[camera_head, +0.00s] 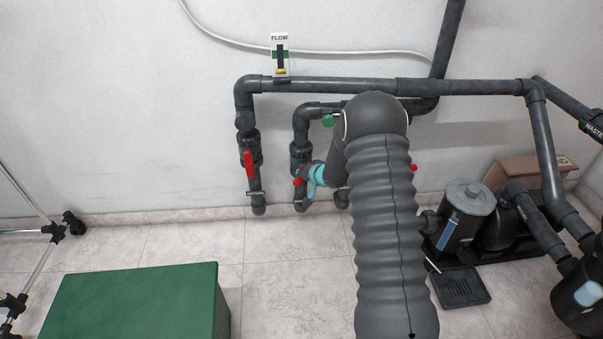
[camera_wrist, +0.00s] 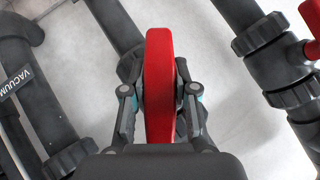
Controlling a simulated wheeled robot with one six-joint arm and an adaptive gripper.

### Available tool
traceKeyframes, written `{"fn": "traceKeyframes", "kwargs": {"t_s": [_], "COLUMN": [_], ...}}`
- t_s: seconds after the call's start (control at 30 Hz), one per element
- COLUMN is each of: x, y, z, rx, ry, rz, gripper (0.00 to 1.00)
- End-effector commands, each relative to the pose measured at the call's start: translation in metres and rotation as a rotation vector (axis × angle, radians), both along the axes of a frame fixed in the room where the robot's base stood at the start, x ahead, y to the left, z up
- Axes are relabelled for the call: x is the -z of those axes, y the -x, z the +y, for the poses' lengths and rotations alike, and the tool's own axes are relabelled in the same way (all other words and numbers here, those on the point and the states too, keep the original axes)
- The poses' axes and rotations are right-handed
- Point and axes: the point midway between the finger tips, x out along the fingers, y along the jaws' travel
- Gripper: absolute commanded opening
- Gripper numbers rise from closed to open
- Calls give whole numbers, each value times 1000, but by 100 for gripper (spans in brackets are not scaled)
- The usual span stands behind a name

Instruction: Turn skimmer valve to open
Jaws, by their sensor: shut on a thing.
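A red valve handle (camera_wrist: 160,80) stands upright in the middle of the wrist view, with a finger of my gripper (camera_wrist: 160,105) against each side. My gripper is shut on it. In the head view my gripper (camera_head: 307,182) is at the second valve from the left, low by the wall. Only a small red part of that handle (camera_head: 297,182) shows there. No skimmer label is readable in either view. The valve body is mostly hidden behind the handle and fingers.
The leftmost valve has a red handle (camera_head: 250,165). Another red handle (camera_wrist: 313,49) is at the wrist view's right edge. A pipe marked VACUUM (camera_wrist: 18,84) is at its left. A pump (camera_head: 466,213) stands right; a green box (camera_head: 135,305) is front left.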

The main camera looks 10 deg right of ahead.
Motion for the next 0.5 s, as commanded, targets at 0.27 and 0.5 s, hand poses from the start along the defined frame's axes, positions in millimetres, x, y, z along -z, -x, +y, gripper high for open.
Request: {"fn": "traceKeyframes", "kwargs": {"t_s": [0.27, 0.5], "x": [6, 6], "y": [0, 0], "z": [-1, -2], "rx": [0, 0], "ry": [205, 301], "rz": [13, 22], "gripper": [0, 0]}}
